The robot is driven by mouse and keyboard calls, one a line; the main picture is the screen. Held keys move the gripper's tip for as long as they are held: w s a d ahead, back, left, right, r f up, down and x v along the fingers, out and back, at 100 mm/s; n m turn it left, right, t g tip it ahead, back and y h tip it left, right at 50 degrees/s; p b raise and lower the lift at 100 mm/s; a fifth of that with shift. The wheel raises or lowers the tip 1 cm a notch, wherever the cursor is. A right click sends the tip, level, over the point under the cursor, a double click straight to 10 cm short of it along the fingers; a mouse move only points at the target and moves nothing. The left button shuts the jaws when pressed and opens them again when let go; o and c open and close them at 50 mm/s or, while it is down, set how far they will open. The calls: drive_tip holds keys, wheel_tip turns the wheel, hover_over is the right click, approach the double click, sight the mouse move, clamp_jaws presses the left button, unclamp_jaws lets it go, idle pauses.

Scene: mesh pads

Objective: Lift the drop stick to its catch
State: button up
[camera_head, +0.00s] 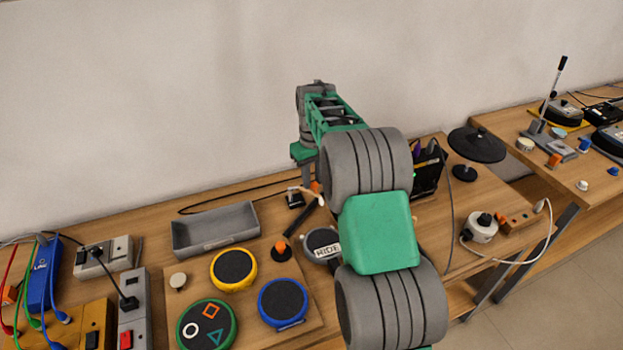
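A short black stick (302,218) sits tilted beside the pads, near the middle of the picture. It looks like the drop stick, but I cannot be sure; its catch cannot be made out. A small orange piece (315,187) shows near its upper end. My gripper (306,180) points down just above and behind the stick's upper end. It is small and partly lost against the arm, so I cannot tell whether its fingers are apart or touch anything. My own arm hides part of the table to the right of the stick.
A board holds yellow (233,269), blue (283,301) and green-rimmed (206,325) pads. An orange knob (281,250) and a dark WIDE pad (321,244) stand near the stick. A grey tray (215,228) lies behind. An upright lever (556,84) stands on the right table.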

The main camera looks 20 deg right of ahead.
drive_tip(key=shift+o, duration=0.6)
drive_tip(key=shift+w+d+f, duration=0.1)
drive_tip(key=shift+w+f, duration=0.05)
drive_tip(key=shift+o, duration=1.1)
wheel_tip(320, 180, up, 8)
drive_tip(key=shift+b, duration=0.65)
